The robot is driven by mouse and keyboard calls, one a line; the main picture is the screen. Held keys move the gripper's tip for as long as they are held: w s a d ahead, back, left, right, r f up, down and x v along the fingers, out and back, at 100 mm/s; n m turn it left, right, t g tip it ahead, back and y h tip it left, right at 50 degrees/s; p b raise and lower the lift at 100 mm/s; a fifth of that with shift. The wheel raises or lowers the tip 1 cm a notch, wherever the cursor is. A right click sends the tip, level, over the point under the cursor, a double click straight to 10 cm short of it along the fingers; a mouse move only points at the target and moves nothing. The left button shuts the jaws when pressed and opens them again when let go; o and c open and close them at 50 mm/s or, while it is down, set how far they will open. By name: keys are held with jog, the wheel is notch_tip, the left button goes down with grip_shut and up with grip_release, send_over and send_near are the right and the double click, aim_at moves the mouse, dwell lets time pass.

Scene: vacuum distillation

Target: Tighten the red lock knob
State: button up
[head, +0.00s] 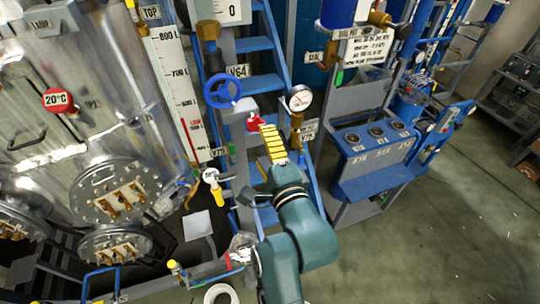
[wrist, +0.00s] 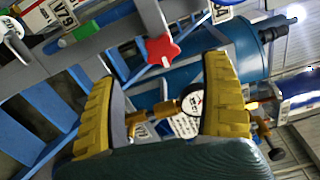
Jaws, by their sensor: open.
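The red lock knob (head: 253,122) sits on a grey bracket below the blue handwheel (head: 222,91). In the wrist view the knob (wrist: 162,50) is a red star shape on a grey bar. My gripper (head: 267,130) has yellow ribbed fingers and is just right of and below the knob in the head view. In the wrist view my gripper (wrist: 161,66) is open, with the knob near the fingertip line, roughly midway between the fingers. The space between the fingers is empty. I cannot tell the exact depth gap to the knob.
A pressure gauge (head: 299,98) on brass fittings stands close right of my gripper; the gauge (wrist: 192,100) also shows between the fingers in the wrist view. Blue stairs (head: 262,72) are behind. A blue control panel (head: 375,150) is at right, a steel tank (head: 90,90) at left.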

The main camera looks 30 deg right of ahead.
jog(key=s, duration=0.4)
jog(key=shift+a, duration=0.25)
jog(key=a+r+n+t+y+p, duration=0.4)
jog(key=a+r, duration=0.5)
jog(key=r, duration=0.6)
jog(key=s+a+r+n+h, duration=0.1)
jog(key=s+r+n, duration=0.7)
jog(key=n, duration=0.8)
jog(key=shift+s+a+h+b, duration=0.3)
jog(key=shift+s+h, duration=0.5)
jog(key=shift+s, duration=0.2)
